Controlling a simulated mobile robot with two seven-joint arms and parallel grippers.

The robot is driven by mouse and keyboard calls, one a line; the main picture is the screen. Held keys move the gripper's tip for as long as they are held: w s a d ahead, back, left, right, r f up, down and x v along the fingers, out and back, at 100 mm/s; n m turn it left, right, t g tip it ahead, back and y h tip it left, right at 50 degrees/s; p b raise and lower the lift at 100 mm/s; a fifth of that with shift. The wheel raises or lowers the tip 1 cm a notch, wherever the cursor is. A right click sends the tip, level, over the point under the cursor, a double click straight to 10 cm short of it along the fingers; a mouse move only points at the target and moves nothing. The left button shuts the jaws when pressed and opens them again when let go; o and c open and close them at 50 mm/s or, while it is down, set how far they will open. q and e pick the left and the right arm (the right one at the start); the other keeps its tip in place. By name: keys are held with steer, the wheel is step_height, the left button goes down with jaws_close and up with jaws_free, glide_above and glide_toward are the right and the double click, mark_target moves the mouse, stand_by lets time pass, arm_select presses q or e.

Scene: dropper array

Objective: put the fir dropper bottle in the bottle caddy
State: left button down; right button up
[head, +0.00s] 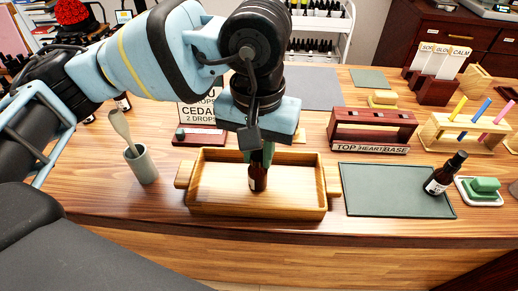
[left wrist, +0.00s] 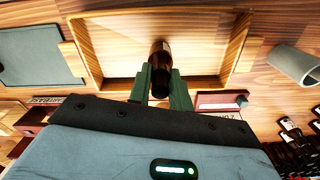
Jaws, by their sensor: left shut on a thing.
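My left gripper (head: 260,156) is over the middle of a light wooden tray with side handles (head: 203,208), pointing down. Its green fingers are shut on a dark brown bottle (head: 258,180), which also shows between the fingers in the left wrist view (left wrist: 160,60). The bottle hangs upright inside the tray's outline; I cannot tell whether it touches the floor, and its label cannot be read. No caddy is named by a sign.
A dark red rack (head: 372,118) marked TOP HEART BASE stands behind the mat. A grey cup with a spatula (head: 142,165) is left of the tray. A CEDAR sign (head: 200,113) stands behind the tray. A green soap on a dish (head: 484,187) is far right. The mat's middle is clear.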

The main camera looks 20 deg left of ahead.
arm_select(q)
steer(key=shift+f, duration=0.15)
steer(key=c, duration=1.3)
jaws_free()
step_height(320, 180, up, 12)
steer(key=shift+r, duration=0.25)
